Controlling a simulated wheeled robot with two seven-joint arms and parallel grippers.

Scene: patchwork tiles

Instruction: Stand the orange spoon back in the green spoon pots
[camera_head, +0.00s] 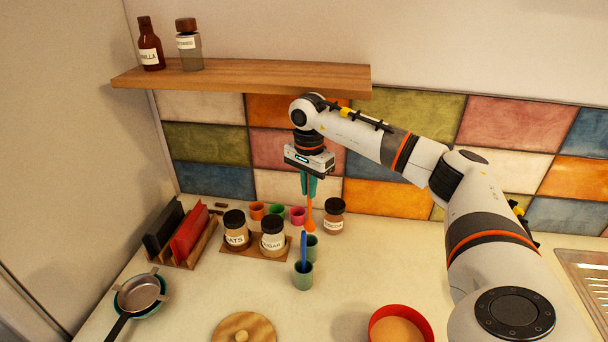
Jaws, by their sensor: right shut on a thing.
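My right gripper (309,186) reaches in from the right and points down, shut on the orange spoon (310,219). The spoon hangs upright below the fingers, its wider end down. Two green spoon pots stand on the counter below. The nearer pot (302,278) has a blue spoon (304,249) standing in it. The farther pot (312,250) is partly behind the blue spoon, and I see no spoon in it. The orange spoon's lower end shows just above the farther pot's rim; I cannot tell how far apart they are. My left gripper is not in view.
Labelled jars (272,240) stand left of the pots, with small coloured cups (297,215) behind. Another jar (334,218) is close right of the spoon. A red bowl (401,314) is at front right. A wooden shelf (240,77) overhangs the back.

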